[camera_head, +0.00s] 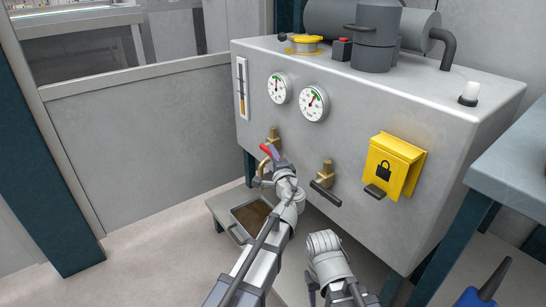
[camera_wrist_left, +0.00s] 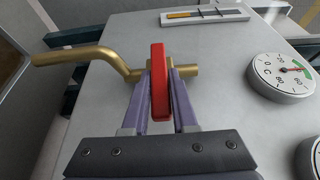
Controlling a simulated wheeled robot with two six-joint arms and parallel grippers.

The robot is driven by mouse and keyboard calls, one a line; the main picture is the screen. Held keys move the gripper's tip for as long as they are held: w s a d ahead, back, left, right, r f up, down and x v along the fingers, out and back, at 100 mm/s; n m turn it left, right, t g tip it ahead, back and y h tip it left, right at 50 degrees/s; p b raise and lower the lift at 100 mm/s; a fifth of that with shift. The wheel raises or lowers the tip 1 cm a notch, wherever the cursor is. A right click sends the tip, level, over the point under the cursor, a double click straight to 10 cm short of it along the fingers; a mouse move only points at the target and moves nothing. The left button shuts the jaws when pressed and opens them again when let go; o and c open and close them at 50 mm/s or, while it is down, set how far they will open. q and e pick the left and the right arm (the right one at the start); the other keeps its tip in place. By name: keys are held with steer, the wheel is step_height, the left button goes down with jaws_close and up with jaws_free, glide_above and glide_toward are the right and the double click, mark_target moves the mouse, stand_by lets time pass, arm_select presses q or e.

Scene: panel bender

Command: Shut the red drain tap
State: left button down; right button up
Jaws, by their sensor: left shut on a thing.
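The red drain tap handle (camera_head: 266,148) sits on a brass valve on the front of the grey machine, low on its left part. In the left wrist view the red handle (camera_wrist_left: 160,80) stands crosswise to the brass pipe (camera_wrist_left: 85,55), which bends away to the left. My left gripper (camera_head: 274,157) is shut on the handle; in the left wrist view its purple fingers (camera_wrist_left: 161,105) lie on both sides of it. My right arm's wrist shows at the bottom middle of the head view, but its fingers cannot be made out.
A brass valve with a black lever (camera_head: 325,193) is right of the red tap. A yellow lock box (camera_head: 393,167) and two gauges (camera_head: 313,103) are on the same front. A tray with brown contents (camera_head: 239,232) stands below. A grey table (camera_head: 515,165) is at the right.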

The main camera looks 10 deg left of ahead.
arm_select(q)
steer(key=shift+a, duration=0.15)
steer(key=c, duration=0.7)
jaws_free()
